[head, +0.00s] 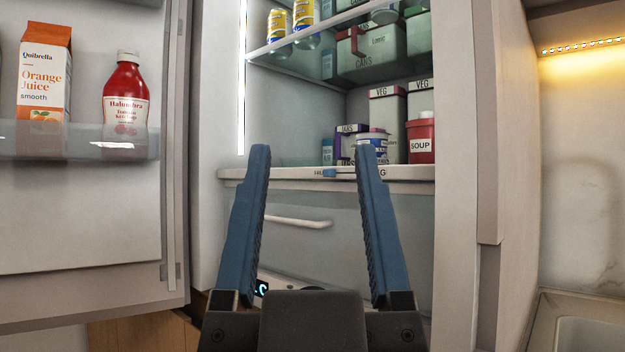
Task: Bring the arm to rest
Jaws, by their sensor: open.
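The rest of my arm is out of view below.
The open fridge door (90,210) on the left holds an orange juice carton (44,75) and a red bottle (126,105). Shelves hold yellow cans (304,18), bins (370,50) and a red soup container (421,140). A drawer handle (298,222) is behind the fingers. A sink (580,320) is lower right.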

